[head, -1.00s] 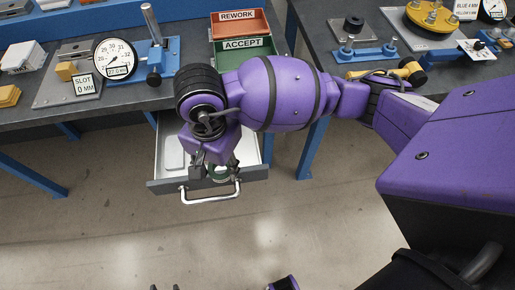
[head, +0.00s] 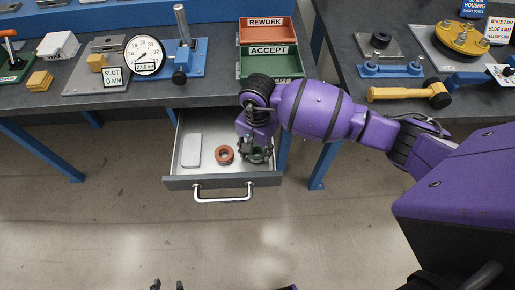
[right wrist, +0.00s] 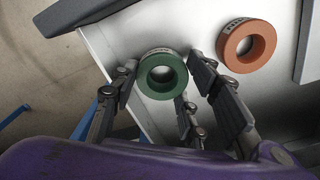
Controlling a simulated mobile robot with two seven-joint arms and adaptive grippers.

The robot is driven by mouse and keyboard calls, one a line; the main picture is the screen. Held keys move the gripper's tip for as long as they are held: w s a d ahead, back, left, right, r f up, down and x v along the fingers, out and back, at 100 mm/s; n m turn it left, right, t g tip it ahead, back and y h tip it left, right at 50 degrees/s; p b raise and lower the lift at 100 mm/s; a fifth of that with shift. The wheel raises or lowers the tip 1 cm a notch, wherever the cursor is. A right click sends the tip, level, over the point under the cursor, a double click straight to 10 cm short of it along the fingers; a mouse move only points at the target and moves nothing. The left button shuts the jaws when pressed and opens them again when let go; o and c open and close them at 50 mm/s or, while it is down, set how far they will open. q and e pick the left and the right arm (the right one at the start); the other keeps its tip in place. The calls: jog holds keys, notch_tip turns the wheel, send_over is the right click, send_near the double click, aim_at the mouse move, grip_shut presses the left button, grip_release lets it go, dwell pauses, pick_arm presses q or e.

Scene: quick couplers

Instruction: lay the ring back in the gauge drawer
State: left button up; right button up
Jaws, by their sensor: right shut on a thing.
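The gauge drawer (head: 178,182) is pulled out under the left bench. My right gripper (head: 255,150) is in over its right part, pointing down. It is shut on a green ring (head: 259,155). In the right wrist view the green ring (right wrist: 163,73) sits between the fingers, above the pale drawer floor; I cannot tell whether it touches the floor. An orange ring (head: 225,154) lies flat in the drawer, left of the green one. My left gripper (head: 168,285) shows only as two dark fingertips, spread apart and empty, at the bottom edge of the head view.
A pale flat block (head: 191,150) lies in the drawer's left part. The drawer handle (head: 222,198) sticks out in front. On the bench above stand the dial gauge (head: 145,55), the green ACCEPT bin (head: 285,68) and the orange REWORK bin (head: 253,35). A yellow mallet (head: 400,93) lies on the right bench.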

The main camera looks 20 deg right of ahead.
aim_at(256, 155)
pick_arm(q)
jog(key=shift+w+r, duration=0.2)
jog(key=shift+w, duration=0.15)
pick_arm(e)
jog(key=shift+f, duration=0.2)
jog(key=shift+f, duration=0.15)
pick_arm(q)
jog(key=shift+s+f, duration=0.15)
pick_arm(e)
jog(key=o, duration=1)
jog(key=shift+w+r, duration=0.1)
jog(key=shift+r, duration=0.25)
pick_arm(q)
jog(key=shift+s+f+b, duration=0.25)
jog(key=shift+f+b, duration=0.1)
jog(key=shift+b, duration=0.05)
pick_arm(e)
notch_tip(256, 155, up, 7)
jog(key=shift+w+a+r, duration=0.1)
